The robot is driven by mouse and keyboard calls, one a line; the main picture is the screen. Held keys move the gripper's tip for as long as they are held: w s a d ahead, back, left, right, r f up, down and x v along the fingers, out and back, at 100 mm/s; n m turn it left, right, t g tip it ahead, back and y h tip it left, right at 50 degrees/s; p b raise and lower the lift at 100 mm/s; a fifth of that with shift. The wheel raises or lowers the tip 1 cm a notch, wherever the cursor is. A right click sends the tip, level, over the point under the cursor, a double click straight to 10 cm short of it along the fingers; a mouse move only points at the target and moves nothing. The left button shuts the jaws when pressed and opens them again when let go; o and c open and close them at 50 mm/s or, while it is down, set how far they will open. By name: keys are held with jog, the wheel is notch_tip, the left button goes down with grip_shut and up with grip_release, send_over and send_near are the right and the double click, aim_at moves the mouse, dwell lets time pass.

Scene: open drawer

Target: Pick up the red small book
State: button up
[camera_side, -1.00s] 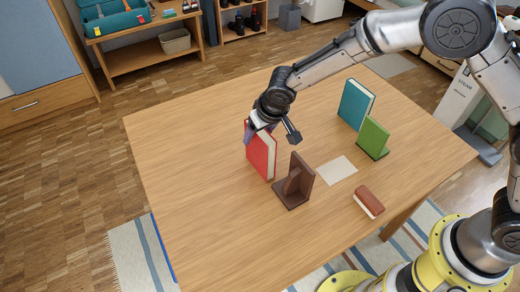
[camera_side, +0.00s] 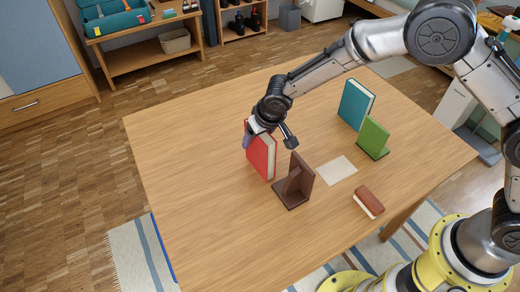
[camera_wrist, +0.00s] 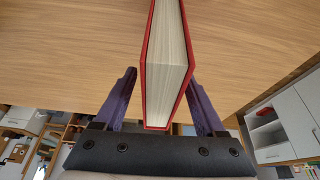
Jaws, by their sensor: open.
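The red book (camera_side: 262,158) stands upright on the table in the side view, left of a dark brown bookend. In the wrist view the red book (camera_wrist: 166,70) shows its pale page edges and red covers. My gripper (camera_wrist: 161,76) is open, with one purple finger on each side of the book. A gap shows between each finger and the cover, so the fingers straddle the book without visibly gripping it. In the side view my gripper (camera_side: 249,138) is at the book's upper far end, and part of the fingers is hidden.
The dark brown bookend (camera_side: 295,184) stands close to the red book. A teal book (camera_side: 355,104) and a green bookend (camera_side: 373,138) stand to the right. The table's left part is clear.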

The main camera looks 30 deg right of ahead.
grip_shut()
dwell(0.4)
jog(key=shift+r, duration=0.2)
